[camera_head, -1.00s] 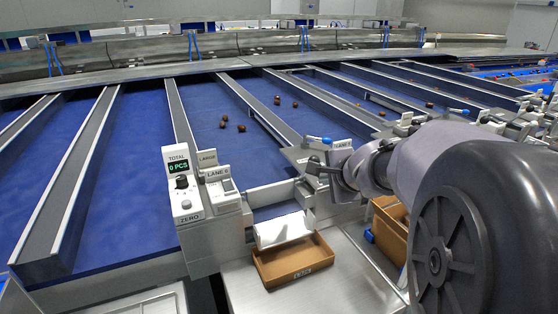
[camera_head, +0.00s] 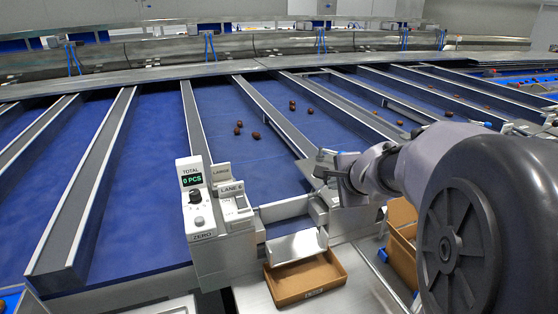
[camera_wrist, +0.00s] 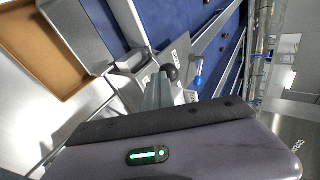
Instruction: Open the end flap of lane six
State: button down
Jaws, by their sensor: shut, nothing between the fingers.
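The pale end flap (camera_head: 297,246) hangs slanting down at the lane's end, above a brown tray. My gripper (camera_head: 323,172) is shut and empty, above and to the right of the flap, near the divider's end. In the wrist view my gripper (camera_wrist: 158,92) appears close to a black knob (camera_wrist: 171,72) on the lane hardware; I cannot tell whether they touch. The knob is not clearly visible in the head view.
The brown tray (camera_head: 277,292) sits on a metal shelf below the flap. Another brown box (camera_head: 399,215) stands to the right under my arm. A blue handle (camera_wrist: 197,82) is near the knob. Several dates (camera_head: 256,135) lie on the blue belt.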

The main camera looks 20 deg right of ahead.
jog(key=shift+w+r+p, duration=0.1)
jog(key=shift+r+p, duration=0.15)
jog(key=shift+p, duration=0.2)
jog(key=w+d+r+g+p, duration=0.1)
jog(key=w+r+p, duration=0.1)
jog(key=w+p, duration=1.5)
jog(key=shift+w+r, duration=0.15)
jog(key=shift+w, duration=0.3)
